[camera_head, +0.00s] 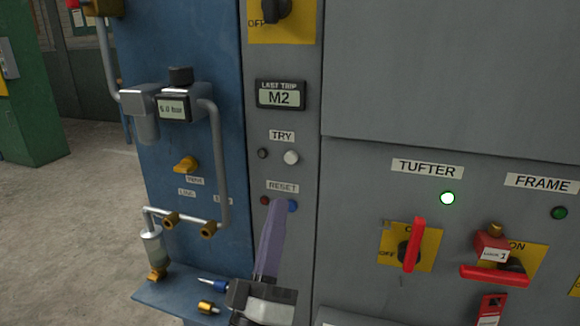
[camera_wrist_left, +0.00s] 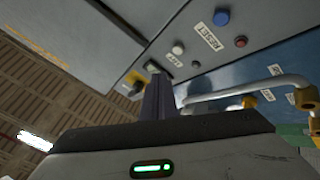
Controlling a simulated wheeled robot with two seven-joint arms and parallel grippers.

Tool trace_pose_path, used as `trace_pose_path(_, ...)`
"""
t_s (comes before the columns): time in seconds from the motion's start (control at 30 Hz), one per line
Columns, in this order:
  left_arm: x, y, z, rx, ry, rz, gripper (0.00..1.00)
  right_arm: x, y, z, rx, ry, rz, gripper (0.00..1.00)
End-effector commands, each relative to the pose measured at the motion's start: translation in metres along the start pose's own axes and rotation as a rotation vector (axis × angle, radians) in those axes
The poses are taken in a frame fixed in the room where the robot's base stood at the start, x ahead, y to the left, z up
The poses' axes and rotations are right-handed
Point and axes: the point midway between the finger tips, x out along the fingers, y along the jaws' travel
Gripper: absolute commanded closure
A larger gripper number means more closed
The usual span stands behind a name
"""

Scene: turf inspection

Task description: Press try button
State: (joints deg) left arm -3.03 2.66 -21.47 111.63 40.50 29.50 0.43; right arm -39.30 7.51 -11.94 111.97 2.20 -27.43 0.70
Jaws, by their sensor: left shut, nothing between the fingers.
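The TRY button is a round white button (camera_head: 291,157) under the TRY label (camera_head: 282,135) on the grey panel. It also shows in the left wrist view (camera_wrist_left: 178,48). My left gripper (camera_head: 274,208) is shut and empty, its narrow fingers pointing up. In the head view its tips overlap the panel just below the RESET label (camera_head: 282,187), left of the blue button (camera_head: 292,206) and below the white one. In the left wrist view the gripper (camera_wrist_left: 158,80) shows apart from the white button in the picture; its distance from the panel is unclear. My right gripper is out of view.
A dark lamp (camera_head: 262,153) sits left of the white button, and a red one (camera_head: 265,200) left of the blue button. A LAST TRIP display (camera_head: 280,95) reads M2. A pipe (camera_head: 219,165) runs along the blue panel. The TUFTER lamp (camera_head: 447,198) is lit.

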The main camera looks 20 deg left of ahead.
Motion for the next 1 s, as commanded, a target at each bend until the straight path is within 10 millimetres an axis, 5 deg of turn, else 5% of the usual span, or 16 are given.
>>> trace_pose_path(0.1,0.014,0.009,-0.022,-0.064,0.107,0.018,1.00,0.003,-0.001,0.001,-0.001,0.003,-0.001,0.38)
trace_pose_path(0.27,0.018,0.013,-0.031,-0.089,0.146,0.022,1.00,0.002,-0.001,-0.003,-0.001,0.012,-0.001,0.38)
trace_pose_path(0.67,0.022,0.009,-0.028,-0.086,0.145,0.022,1.00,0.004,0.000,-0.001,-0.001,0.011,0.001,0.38)
trace_pose_path(1.0,0.057,-0.012,-0.007,-0.084,0.144,0.024,1.00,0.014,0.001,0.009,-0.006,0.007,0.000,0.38)
